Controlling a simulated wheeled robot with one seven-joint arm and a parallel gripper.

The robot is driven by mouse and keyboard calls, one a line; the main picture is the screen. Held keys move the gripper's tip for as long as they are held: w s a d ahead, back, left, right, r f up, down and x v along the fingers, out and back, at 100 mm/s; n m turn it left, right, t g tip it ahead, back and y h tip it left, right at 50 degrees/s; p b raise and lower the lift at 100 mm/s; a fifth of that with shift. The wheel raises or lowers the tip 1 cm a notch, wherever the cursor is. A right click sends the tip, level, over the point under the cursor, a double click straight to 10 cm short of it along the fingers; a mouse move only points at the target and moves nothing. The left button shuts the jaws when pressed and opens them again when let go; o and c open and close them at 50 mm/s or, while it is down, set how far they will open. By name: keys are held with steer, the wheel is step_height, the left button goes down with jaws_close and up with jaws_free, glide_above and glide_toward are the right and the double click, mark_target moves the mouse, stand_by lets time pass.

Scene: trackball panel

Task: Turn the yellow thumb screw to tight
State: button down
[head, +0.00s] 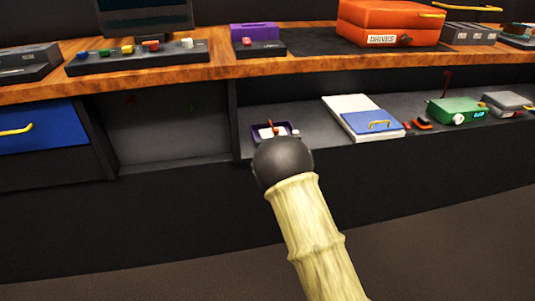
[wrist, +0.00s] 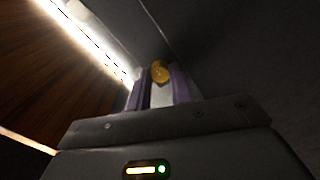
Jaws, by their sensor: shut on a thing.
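In the wrist view the yellow thumb screw (wrist: 160,72) is a small round yellow-orange knob at the tips of my gripper (wrist: 160,88). The two purple fingers stand on either side, with a pale strip showing between them. My gripper is shut on the thumb screw. The screw's marking and how far it is turned cannot be made out. In the head view my arm's dark round joint and pale link fill the lower middle; neither the screw nor the fingers can be made out there.
The wooden desk top (head: 215,72) overhangs the shelf. A bright strip (wrist: 88,42) runs upper left in the wrist view.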

steer(key=m, duration=2.6)
steer(key=shift+s+a+f+m+p, duration=0.15)
steer(key=shift+a+f+m+p, duration=0.1)
steer(key=shift+a+m+p, duration=0.1)
steer(key=c, duration=1.3)
jaws_free()
steer(key=shift+r, duration=0.1)
steer(key=shift+o, duration=0.2)
steer(key=shift+d, duration=0.15)
